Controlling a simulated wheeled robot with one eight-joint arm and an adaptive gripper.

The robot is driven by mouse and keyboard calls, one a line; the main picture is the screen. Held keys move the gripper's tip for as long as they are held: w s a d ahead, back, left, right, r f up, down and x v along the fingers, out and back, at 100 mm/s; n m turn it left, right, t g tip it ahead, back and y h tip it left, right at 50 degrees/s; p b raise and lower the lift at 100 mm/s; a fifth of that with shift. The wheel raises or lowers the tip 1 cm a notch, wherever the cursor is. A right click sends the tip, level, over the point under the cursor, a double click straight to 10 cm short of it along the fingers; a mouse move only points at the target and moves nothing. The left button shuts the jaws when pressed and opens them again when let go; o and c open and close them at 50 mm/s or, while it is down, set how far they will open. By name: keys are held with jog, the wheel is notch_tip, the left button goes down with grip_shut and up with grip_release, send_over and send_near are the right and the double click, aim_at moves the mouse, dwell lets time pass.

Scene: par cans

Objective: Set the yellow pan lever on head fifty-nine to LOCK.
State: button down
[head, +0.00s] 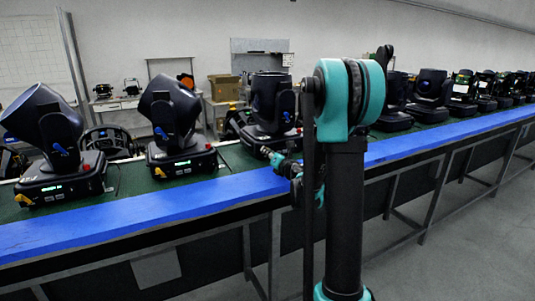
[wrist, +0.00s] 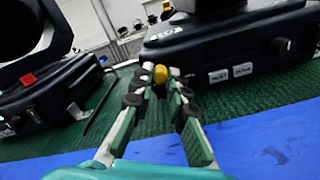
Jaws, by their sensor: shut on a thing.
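My gripper (wrist: 158,80) is shut on a yellow lever (wrist: 160,74) at the near lower edge of a black moving-head base (wrist: 225,45). The lever's rounded yellow end shows between the fingertips. Its shaft and exact setting are hidden by the fingers. In the head view my gripper (head: 268,153) reaches the front of the third moving head from the left (head: 271,97), whose lever is too small to make out there.
A blue strip (head: 150,211) runs along the bench's front edge. Another fixture with a red part (wrist: 28,79) stands close on the left in the wrist view. More moving heads (head: 430,87) line the green bench to the right. Cardboard boxes (head: 224,88) stand behind.

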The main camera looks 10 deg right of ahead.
jog(key=m, duration=0.1)
jog(key=d+m, duration=0.1)
jog(key=m, duration=0.3)
jog(key=shift+w+d+r, duration=0.15)
jog(key=shift+w+d, duration=0.05)
jog(key=shift+d, duration=0.05)
jog(key=m, duration=0.2)
jog(key=d+m, duration=0.1)
jog(key=m, duration=0.2)
jog(key=shift+w+d+f+m, duration=0.15)
jog(key=shift+w+f+m, duration=0.05)
jog(key=shift+m, duration=0.1)
jog(key=c, duration=1.5)
grip_release()
jog(key=v, duration=1.2)
jog(key=shift+r, duration=0.1)
